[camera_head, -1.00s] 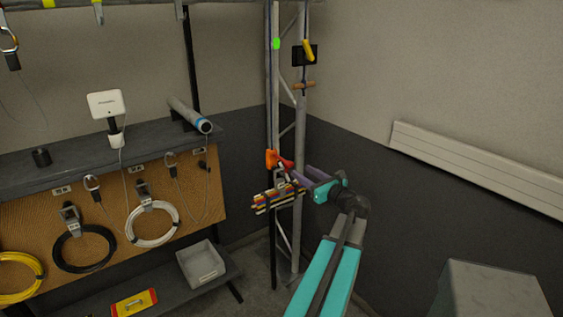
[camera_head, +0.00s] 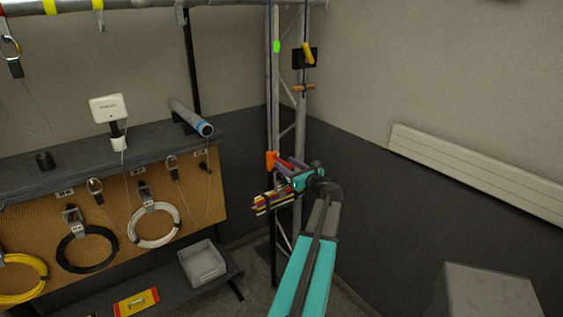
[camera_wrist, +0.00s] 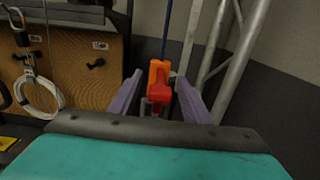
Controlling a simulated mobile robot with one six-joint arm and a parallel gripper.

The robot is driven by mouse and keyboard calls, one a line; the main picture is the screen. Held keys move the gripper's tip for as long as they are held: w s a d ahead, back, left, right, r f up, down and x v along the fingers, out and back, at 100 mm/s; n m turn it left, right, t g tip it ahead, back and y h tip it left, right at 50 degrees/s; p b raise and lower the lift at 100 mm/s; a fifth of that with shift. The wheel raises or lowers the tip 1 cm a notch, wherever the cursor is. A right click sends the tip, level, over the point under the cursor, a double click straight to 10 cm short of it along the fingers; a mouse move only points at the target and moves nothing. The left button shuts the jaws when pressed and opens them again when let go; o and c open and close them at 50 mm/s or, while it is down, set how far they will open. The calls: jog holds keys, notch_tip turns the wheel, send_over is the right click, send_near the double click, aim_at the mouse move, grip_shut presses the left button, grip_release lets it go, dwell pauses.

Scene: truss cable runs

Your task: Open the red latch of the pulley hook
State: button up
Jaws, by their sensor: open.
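The orange body of the pulley hook (camera_wrist: 155,69) hangs upright on a dark line in the wrist view. Its red latch (camera_wrist: 160,90) is on the near face, lower down. My gripper (camera_wrist: 160,80) is open, with one purple finger on each side of the red latch and a gap showing on both sides. I cannot tell how deep the latch lies between the fingers. In the head view the orange hook (camera_head: 271,161) shows just left of my gripper (camera_head: 281,164), which hides most of the red part.
A striped multicoloured bundle (camera_head: 271,202) is just below my gripper. The metal truss (camera_head: 299,130) stands close behind. At left are a shelf (camera_head: 60,172) and a pegboard (camera_head: 110,205) with coiled cables. A grey box (camera_head: 488,290) stands at lower right.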

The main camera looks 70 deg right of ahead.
jog(key=shift+p+x, duration=0.3)
jog(key=shift+x, duration=1.2)
